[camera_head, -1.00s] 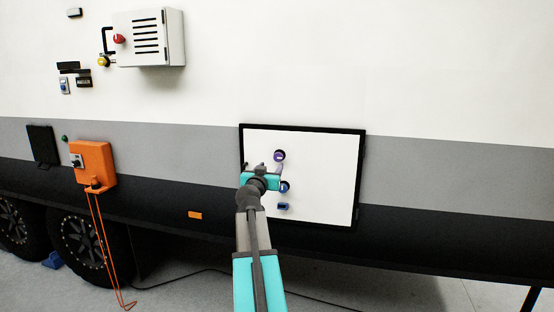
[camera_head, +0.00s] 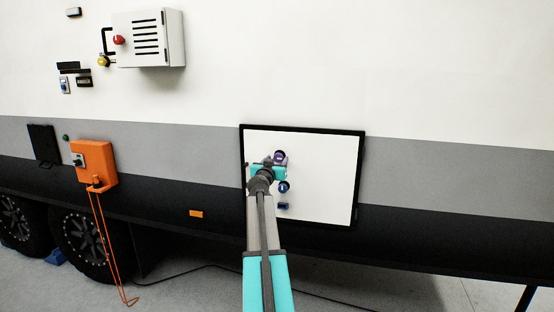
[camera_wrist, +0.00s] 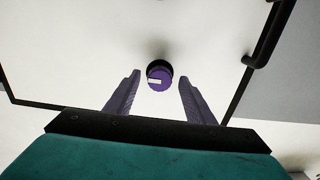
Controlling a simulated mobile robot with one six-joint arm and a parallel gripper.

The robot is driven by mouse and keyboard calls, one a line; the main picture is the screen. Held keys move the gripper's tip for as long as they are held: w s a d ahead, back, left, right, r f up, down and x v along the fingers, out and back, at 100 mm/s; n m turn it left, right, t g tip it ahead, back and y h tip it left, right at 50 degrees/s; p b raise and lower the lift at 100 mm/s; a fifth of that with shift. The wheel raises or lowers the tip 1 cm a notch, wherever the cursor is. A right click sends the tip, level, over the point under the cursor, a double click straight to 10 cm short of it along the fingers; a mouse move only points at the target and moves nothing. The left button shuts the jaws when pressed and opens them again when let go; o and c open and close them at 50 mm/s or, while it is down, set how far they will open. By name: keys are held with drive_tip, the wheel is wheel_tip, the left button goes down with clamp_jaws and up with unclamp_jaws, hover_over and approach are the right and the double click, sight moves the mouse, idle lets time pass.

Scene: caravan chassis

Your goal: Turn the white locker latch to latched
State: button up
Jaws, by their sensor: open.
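The white locker door (camera_head: 325,175) in a black frame is set low in the caravan's side. Its upper latch is a round purple knob (camera_head: 280,156) with a white mark on its face. In the wrist view the knob (camera_wrist: 159,78) lies between and beyond my fingertips, its white mark roughly level. My gripper (camera_head: 272,163) is at the door, just below and left of the knob in the head view. In the wrist view its two purple fingers (camera_wrist: 160,82) are spread apart, one on each side of the knob, with gaps on both sides.
A second round blue knob (camera_head: 284,187) and a small blue part (camera_head: 283,206) sit lower on the door. A white vented box (camera_head: 148,38) and an orange box (camera_head: 92,162) with a hanging cable are at left. The door's right half is clear.

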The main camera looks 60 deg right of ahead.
drive_tip(key=shift+w+d, duration=0.2)
drive_tip(key=shift+d, duration=0.4)
drive_tip(key=shift+c, duration=0.4)
drive_tip(key=c, duration=1)
